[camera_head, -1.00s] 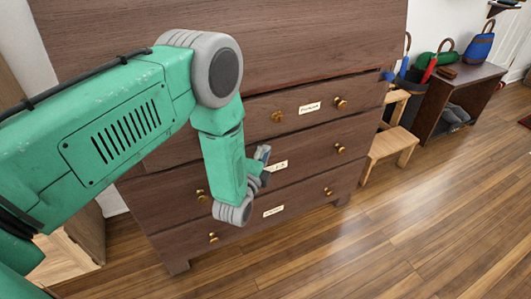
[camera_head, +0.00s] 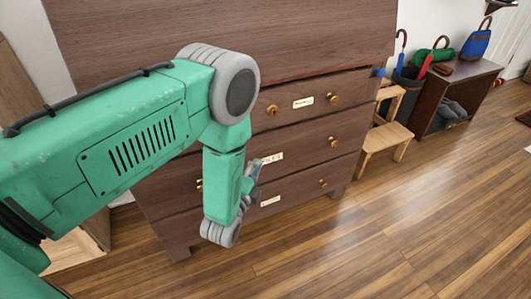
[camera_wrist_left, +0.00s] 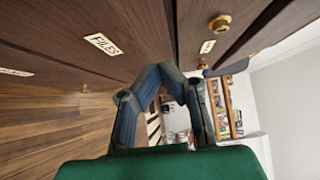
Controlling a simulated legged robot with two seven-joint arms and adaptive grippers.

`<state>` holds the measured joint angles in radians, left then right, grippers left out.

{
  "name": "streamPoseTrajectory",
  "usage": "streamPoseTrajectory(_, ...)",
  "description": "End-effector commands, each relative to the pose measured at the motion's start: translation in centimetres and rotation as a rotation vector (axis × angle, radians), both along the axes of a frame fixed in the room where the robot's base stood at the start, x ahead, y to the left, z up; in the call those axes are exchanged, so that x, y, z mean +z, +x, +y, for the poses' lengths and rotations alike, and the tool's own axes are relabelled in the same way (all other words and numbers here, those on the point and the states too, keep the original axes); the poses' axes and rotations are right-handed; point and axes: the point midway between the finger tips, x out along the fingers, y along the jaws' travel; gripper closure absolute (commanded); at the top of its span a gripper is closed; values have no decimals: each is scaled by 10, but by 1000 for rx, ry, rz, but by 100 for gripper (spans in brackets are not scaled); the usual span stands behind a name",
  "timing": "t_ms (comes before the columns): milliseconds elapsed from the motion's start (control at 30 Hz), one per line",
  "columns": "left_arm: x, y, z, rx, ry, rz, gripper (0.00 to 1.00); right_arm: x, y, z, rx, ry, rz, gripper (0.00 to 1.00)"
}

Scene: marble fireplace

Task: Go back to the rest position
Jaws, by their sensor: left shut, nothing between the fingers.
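My left arm comes in from the left in the head view, green with grey joints, and bends down in front of a dark wooden chest of drawers (camera_head: 300,40). My left gripper (camera_head: 254,180) is partly hidden behind my forearm, close to the middle drawers. In the left wrist view the gripper (camera_wrist_left: 158,72) shows blue-grey fingers, shut and empty, with the drawer fronts very near. A label reading "FILES" (camera_wrist_left: 103,44) and a brass knob (camera_wrist_left: 219,24) show there. The drawers look closed. My right gripper is not in view.
A small wooden step stool (camera_head: 385,138) stands right of the chest. Beyond it are a dark bin with umbrellas (camera_head: 408,84) and a low shelf (camera_head: 470,75) holding a blue bag (camera_head: 476,42). The wooden floor (camera_head: 400,230) at the front right is clear.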

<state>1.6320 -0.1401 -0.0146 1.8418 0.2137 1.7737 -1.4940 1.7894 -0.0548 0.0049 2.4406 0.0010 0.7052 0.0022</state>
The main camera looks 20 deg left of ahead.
Motion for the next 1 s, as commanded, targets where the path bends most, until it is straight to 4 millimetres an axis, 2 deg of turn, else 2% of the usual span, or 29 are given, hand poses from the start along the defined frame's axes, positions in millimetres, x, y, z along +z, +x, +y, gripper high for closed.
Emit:
streamPoseTrajectory(33,1,-10,-3,-3,3,6,100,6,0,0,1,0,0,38)
streamPoseTrajectory(200,3,-30,-10,-4,10,3,100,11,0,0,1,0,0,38)
streamPoseTrajectory(467,2,-38,-9,-2,6,2,100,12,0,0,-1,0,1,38)
streamPoseTrajectory(567,0,-42,-5,0,-47,50,100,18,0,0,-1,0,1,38)
streamPoseTrajectory(667,-6,-56,3,19,-202,190,100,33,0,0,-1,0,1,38)
streamPoseTrajectory(767,-15,-90,10,101,-446,420,100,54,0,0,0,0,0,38)
streamPoseTrajectory(867,-19,-145,14,269,-716,667,100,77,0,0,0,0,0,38)
streamPoseTrajectory(900,-18,-171,14,357,-813,758,100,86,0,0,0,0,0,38)
streamPoseTrajectory(1000,-8,-234,15,601,-1010,941,100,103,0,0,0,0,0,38)
